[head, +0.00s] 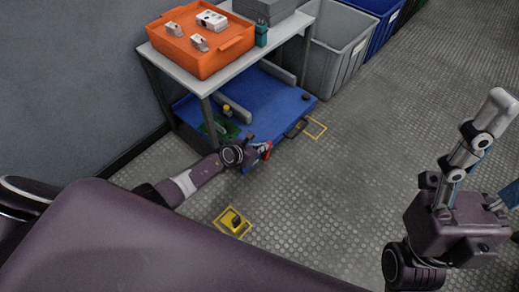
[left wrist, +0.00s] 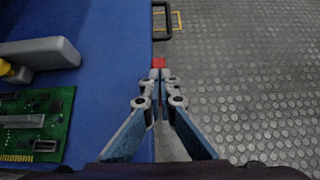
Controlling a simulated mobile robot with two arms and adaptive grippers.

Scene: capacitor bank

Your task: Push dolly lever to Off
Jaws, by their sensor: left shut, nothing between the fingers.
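The blue dolly (head: 285,98) sits low under the grey table; its deck also shows in the left wrist view (left wrist: 110,70). A small red piece, apparently the lever's end (left wrist: 158,62), shows at the dolly's edge just past the fingertips. My left gripper (head: 263,152) is at the dolly's front edge, its fingers shut with nothing between them. In the left wrist view the fingertips (left wrist: 158,76) are at or very near the red piece; contact is unclear. The lever's position and markings are hidden. My right gripper (head: 470,165) is partly cut off at the right edge, away from the dolly.
An orange tray (head: 205,62) with small parts stands on the table (head: 283,32). A green circuit board (left wrist: 40,120) and a grey bar (left wrist: 50,52) lie on the dolly. Grey bins (head: 335,50) stand behind. The right-hand floor is clear.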

